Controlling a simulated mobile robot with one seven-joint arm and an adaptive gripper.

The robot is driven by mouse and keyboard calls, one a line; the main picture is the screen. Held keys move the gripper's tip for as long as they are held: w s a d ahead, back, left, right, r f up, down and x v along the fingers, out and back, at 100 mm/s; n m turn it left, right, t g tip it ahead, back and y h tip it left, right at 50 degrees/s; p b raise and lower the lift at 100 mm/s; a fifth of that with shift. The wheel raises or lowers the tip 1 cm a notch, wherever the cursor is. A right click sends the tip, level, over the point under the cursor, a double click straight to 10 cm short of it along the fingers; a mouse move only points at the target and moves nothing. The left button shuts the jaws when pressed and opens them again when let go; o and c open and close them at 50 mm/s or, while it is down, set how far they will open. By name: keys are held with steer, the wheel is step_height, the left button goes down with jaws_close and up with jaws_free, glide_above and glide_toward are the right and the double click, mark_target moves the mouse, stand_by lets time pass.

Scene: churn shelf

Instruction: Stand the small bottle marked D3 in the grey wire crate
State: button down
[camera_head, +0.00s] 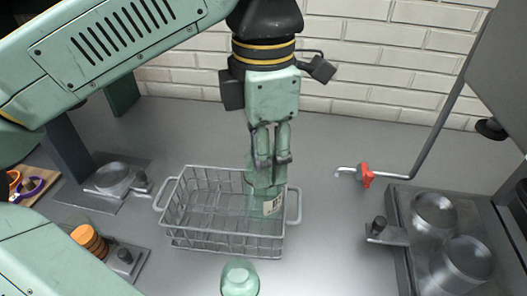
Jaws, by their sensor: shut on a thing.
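The small greenish glass bottle (266,190) has a pale label on its lower part; the marking is too small to read. My gripper (270,160) points down and is shut on the bottle's upper part. The bottle looks upright, at the right end of the grey wire crate (178,207). I cannot tell whether its base touches the crate floor. The rest of the crate looks empty.
Another greenish glass bottle (240,279) stands in front of the crate. A red-handled tap (366,175) and a metal stand with round cups (434,212) are to the right. A metal cup (113,178) and an orange stack (89,241) are to the left.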

steer(key=shift+f, duration=0.1)
steer(key=shift+f+b, duration=1.6)
steer(key=shift+f, duration=0.45)
steer(key=shift+f+b, duration=1.15)
steer(key=shift+f, duration=0.25)
steer(key=shift+f+b, duration=0.9)
steer(key=shift+f, duration=0.2)
